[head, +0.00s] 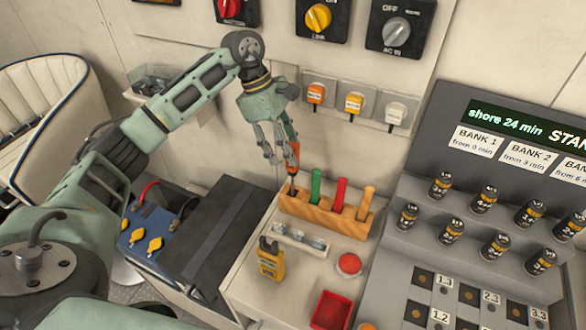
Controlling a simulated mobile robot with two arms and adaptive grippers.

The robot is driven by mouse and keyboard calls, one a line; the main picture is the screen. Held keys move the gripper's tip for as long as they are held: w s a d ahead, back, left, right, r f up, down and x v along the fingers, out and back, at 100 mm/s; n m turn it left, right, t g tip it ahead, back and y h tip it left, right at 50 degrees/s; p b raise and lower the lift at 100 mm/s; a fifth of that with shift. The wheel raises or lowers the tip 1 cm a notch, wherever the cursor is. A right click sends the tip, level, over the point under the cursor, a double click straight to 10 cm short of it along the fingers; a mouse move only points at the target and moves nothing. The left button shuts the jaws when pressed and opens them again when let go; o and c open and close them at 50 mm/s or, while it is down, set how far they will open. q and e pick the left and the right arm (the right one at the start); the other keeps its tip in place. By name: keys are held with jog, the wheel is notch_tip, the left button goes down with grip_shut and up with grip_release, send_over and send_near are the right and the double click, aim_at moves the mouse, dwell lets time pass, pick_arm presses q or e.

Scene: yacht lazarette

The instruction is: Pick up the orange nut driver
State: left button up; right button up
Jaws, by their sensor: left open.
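A wooden rack (312,212) on the bench holds several upright tools. At its left end stands a tool with an orange-red handle (293,156), which looks like the orange nut driver. Its dark shaft runs down to the rack, and its handle sits higher than the others. Green (316,186), red (339,194) and light orange (366,203) handles stand to its right. My left gripper (279,151) is open and points down at the orange-red handle. Its fingers partly hide the handle; I cannot tell whether they touch it. My right gripper is out of view.
A yellow meter (270,259), a red round button (348,265) and a red tray (331,311) are in front of the rack. A stepped grey stand (463,236) with several batteries is at right. Sockets with plugs (354,103) are on the wall behind.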

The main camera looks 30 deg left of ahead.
aim_at(298, 169)
pick_arm(q)
jog(key=p+x, duration=0.1)
jog(key=x, duration=0.2)
jog(key=shift+d, duration=0.2)
jog(key=shift+f, duration=0.1)
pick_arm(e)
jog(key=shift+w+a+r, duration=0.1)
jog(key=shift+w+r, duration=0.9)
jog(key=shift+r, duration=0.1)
pick_arm(q)
jog(key=c, duration=0.7)
grip_shut()
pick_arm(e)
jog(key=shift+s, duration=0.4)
